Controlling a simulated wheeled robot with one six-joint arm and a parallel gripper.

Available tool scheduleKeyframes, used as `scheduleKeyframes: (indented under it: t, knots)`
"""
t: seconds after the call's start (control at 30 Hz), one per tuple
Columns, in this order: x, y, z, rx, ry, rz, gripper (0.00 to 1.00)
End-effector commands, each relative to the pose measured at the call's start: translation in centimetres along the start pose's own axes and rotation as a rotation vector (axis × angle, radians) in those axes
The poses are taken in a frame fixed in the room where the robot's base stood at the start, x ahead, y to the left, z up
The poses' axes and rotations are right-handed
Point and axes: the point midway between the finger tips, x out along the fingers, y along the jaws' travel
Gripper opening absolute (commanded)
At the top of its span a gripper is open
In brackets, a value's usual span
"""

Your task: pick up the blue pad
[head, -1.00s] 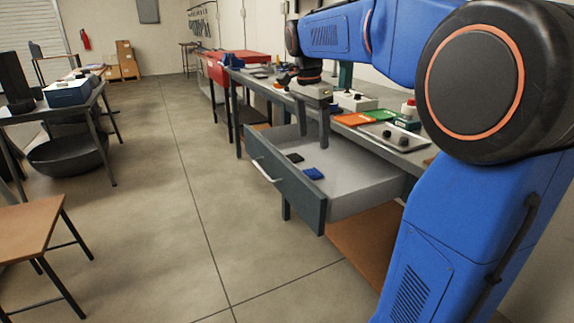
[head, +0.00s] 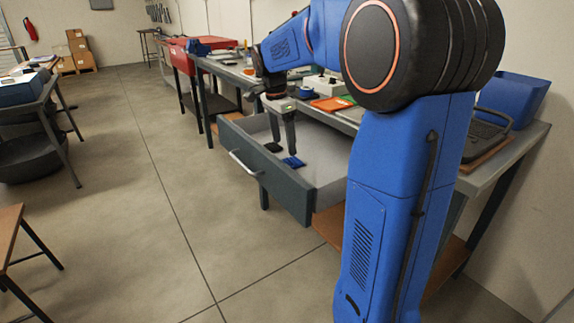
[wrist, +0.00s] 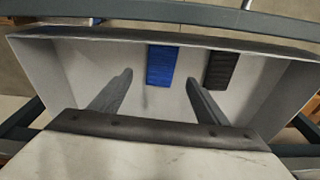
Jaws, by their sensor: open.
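The blue pad (head: 293,162) lies flat in the open drawer (head: 326,170), near the drawer's front panel. My gripper (head: 282,143) is open and empty, pointing down over the drawer. In the wrist view my gripper (wrist: 158,76) shows two spread fingers, with nothing between them. A black pad (head: 273,147) lies beside the blue one; it also shows in the wrist view (wrist: 221,70), to the right of the blue pad.
The drawer's side walls and front panel (head: 262,169) surround the pads. The workbench above holds an orange tray (head: 332,104) and other items. A blue bin (head: 512,97) stands at the right. The floor (head: 140,190) left of the drawer is clear.

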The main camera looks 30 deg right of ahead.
Motion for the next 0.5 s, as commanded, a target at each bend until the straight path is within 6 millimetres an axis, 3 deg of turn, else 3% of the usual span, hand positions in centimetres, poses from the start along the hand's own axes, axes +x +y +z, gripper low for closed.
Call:
scheduleKeyframes:
  t: [0.33,0.5]
  knots:
    - [2.6,0.0,0.0,0.000,-0.001,0.003,0.69]
    - [5.0,-0.2,-0.1,0.000,-0.001,0.003,0.69]
